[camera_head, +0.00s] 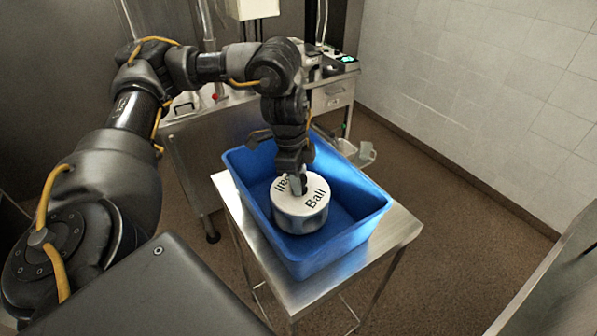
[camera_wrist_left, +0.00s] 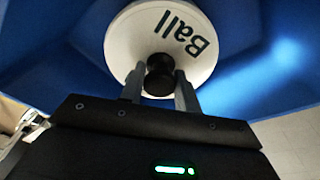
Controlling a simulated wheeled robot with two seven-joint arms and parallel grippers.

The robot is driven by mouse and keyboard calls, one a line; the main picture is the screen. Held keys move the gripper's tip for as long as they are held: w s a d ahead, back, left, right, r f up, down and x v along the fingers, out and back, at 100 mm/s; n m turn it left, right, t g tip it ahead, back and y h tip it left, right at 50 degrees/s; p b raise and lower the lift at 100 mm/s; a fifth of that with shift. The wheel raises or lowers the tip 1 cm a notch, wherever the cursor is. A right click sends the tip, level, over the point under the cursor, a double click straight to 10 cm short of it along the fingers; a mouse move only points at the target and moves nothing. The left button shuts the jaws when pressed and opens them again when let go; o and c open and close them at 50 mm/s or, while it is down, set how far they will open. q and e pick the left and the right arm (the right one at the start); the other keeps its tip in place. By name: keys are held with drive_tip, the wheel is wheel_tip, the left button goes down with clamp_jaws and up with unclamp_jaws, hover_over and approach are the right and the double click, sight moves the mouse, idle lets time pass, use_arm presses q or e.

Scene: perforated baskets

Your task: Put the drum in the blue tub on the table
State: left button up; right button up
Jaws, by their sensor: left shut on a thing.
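The drum (camera_head: 314,207) is a round white-topped can with "Ball" printed on it and a grey side. It is inside the blue tub (camera_head: 372,214), within its walls. I cannot tell whether it touches the tub's floor. My left gripper (camera_head: 297,186) comes down from above and is shut on the black knob at the middle of the drum's top. The left wrist view shows the fingers (camera_wrist_left: 159,82) on either side of that knob, with the drum's lid (camera_wrist_left: 135,42) beyond. My right gripper is not in view.
The tub stands on a small steel table (camera_head: 399,230). A steel counter (camera_head: 190,128) with a drawer and devices stands behind it. A tiled wall (camera_head: 490,90) is at the right. Brown floor (camera_head: 440,190) is open to the right of the table.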

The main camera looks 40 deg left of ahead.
use_arm(q)
drive_tip(key=o, duration=1.2)
drive_tip(key=shift+o, duration=0.4)
drive_tip(key=o, duration=0.4)
drive_tip(key=shift+r, duration=0.15)
wheel_tip(320, 180, up, 7)
drive_tip(key=p, duration=0.8)
drive_tip(key=shift+f, duration=0.2)
drive_tip(key=shift+r+p, duration=0.6)
drive_tip(key=shift+r, duration=0.45)
